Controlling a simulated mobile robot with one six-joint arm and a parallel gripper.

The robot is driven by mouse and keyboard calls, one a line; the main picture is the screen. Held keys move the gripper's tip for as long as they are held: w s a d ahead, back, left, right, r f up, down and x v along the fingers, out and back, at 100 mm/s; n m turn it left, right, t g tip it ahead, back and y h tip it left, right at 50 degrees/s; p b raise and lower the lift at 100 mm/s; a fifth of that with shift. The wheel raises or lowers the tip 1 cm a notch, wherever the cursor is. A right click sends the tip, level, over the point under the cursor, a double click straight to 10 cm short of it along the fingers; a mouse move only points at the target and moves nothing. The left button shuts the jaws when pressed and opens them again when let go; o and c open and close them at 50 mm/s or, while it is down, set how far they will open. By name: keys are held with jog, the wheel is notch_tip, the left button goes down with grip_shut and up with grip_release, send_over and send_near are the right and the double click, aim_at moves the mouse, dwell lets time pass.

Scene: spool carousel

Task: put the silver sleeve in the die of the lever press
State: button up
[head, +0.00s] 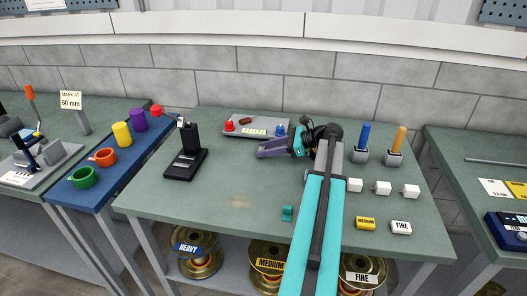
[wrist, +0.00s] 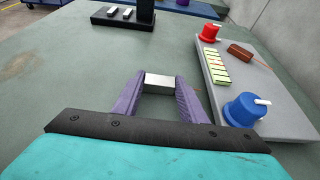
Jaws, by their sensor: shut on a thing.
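My gripper (head: 264,149), with purple fingers, is over the middle of the green table, in front of the grey control board. In the wrist view my gripper (wrist: 159,86) is shut on a small silver piece, which I take for the silver sleeve (wrist: 159,80). In the head view the sleeve cannot be made out. The black lever press (head: 191,138) stands on the table to the left of my gripper, apart from it, with a red-knobbed lever at its upper left. Its base (wrist: 112,22) shows ahead in the wrist view, bearing two small pale parts. I cannot tell the die apart.
The grey board (head: 256,134) carries a red knob, a blue knob and a yellow strip. White cubes (head: 383,188), labelled blocks and two upright handles stand at the right. The table between gripper and press looks clear.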

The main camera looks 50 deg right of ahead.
jog(key=shift+r, duration=0.15)
jog(key=shift+r+b, duration=0.45)
jog(key=shift+r, duration=0.95)
jog(key=shift+s+a+r, duration=0.15)
jog(key=shift+s+r, duration=0.05)
jog(key=s+a+b, duration=0.1)
jog(key=s+a, duration=0.2)
jog(key=s, duration=0.1)
jog(key=s+a+r, duration=0.1)
jog(key=s+a, duration=0.2)
jog(key=s, duration=0.1)
jog(key=s+a+b, duration=0.1)
jog(key=s+a, duration=0.2)
jog(key=s, duration=0.1)
jog(key=shift+s+r+b, duration=0.25)
jog(key=shift+s+b, duration=0.05)
jog(key=shift+b, duration=0.05)
jog(key=shift+w+a, duration=0.1)
jog(key=shift+a, duration=0.05)
